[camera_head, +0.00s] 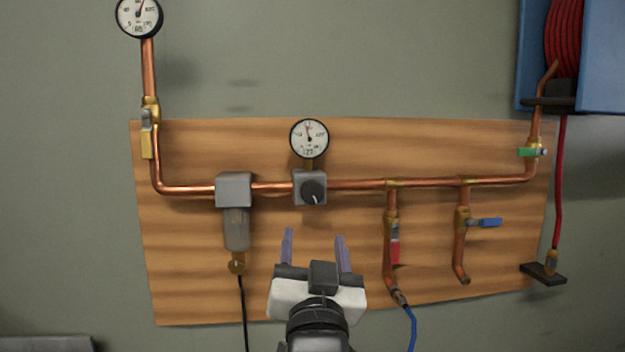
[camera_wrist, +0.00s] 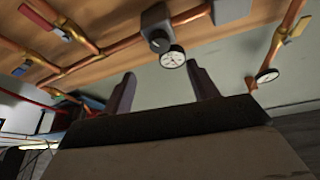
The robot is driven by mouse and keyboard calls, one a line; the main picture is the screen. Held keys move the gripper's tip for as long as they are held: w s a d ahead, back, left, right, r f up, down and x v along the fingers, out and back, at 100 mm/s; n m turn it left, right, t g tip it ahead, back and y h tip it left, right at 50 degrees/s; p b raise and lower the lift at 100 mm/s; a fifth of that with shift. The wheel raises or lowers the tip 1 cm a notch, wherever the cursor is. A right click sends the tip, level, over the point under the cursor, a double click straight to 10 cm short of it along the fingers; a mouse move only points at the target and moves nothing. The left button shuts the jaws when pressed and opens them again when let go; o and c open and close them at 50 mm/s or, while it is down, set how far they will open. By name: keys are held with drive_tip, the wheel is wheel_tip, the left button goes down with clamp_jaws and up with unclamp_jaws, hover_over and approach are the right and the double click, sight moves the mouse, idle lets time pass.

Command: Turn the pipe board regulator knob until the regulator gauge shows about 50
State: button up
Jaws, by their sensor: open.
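The regulator (camera_head: 310,187) is a grey block on the copper pipe of the wooden pipe board (camera_head: 190,290). Its round dark knob (camera_head: 313,191) has a light pointer mark. The white regulator gauge (camera_head: 309,138) stands above it, its needle pointing up and slightly left; the numbers are too small to read surely. My gripper (camera_head: 315,246) is open and empty, below the knob and apart from it. In the wrist view the regulator gauge (camera_wrist: 172,57) and knob (camera_wrist: 158,45) show beyond and between my gripper's two fingers (camera_wrist: 162,88).
A grey filter (camera_head: 235,215) hangs left of the regulator. Valves with a red handle (camera_head: 395,240) and a blue handle (camera_head: 487,222) are to the right. Another gauge (camera_head: 139,15) is at upper left. A blue hose reel box (camera_head: 600,60) is at upper right.

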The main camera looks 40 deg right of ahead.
sight(313, 195)
drive_tip(key=p+x, duration=0.3)
drive_tip(key=x, duration=0.8)
drive_tip(key=shift+w, duration=0.1)
drive_tip(key=shift+c, duration=0.2)
drive_tip(key=c, duration=1)
